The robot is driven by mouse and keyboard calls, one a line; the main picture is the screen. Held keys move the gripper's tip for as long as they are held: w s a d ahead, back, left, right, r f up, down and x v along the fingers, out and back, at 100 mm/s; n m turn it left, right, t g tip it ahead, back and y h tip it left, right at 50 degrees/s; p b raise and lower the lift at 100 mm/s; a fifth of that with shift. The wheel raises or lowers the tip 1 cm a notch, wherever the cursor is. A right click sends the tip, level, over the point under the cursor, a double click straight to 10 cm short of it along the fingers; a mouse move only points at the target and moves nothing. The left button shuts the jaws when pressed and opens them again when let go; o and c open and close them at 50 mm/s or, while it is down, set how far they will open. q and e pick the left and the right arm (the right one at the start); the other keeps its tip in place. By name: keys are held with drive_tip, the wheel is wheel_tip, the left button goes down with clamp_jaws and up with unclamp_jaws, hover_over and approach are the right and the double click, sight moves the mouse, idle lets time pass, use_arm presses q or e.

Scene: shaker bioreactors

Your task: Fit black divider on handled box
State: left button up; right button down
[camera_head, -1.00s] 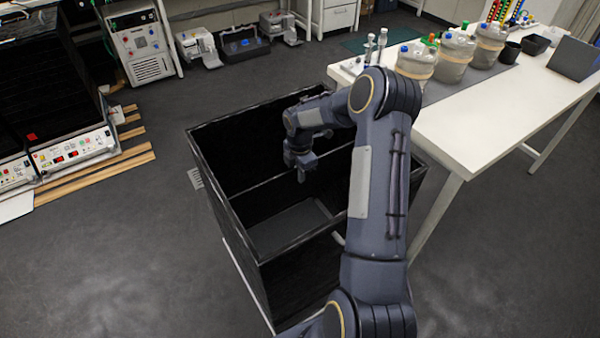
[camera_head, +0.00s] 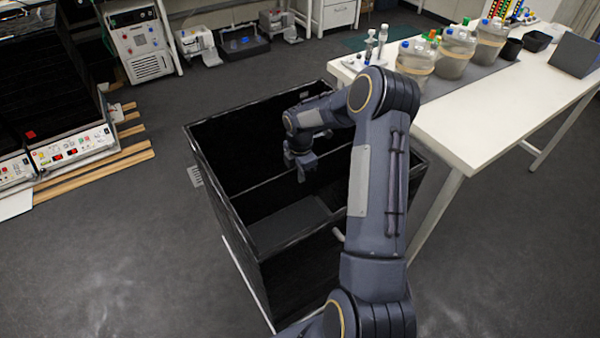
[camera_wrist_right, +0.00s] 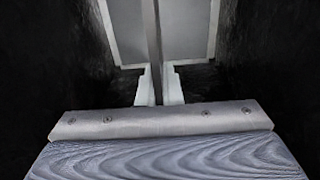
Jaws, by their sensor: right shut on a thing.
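The large black open-topped box (camera_head: 222,215) stands on the floor in the middle of the head view. The black divider (camera_head: 262,183) crosses its inside as a thin upright panel, its pale-edged top near rim height. My right gripper (camera_head: 301,172) reaches down into the box at the divider's top edge. In the right wrist view, the pale fingers of my right gripper (camera_wrist_right: 157,88) are closed on the thin grey edge of the divider (camera_wrist_right: 152,30). Dark walls flank it. Whether the divider's lower edge is seated is hidden. My left gripper is out of view.
A white table (camera_head: 490,118) with bottles (camera_head: 457,50) stands close to the box's right side. Black equipment with a control panel (camera_head: 75,150) is at the left, beside wooden strips (camera_head: 105,172).

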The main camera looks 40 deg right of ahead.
drive_tip(key=shift+f, duration=0.2)
drive_tip(key=c, duration=1.5)
unclamp_jaws()
drive_tip(key=shift+r, duration=0.1)
wheel_tip(320, 180, up, 7)
drive_tip(key=shift+r, duration=0.4)
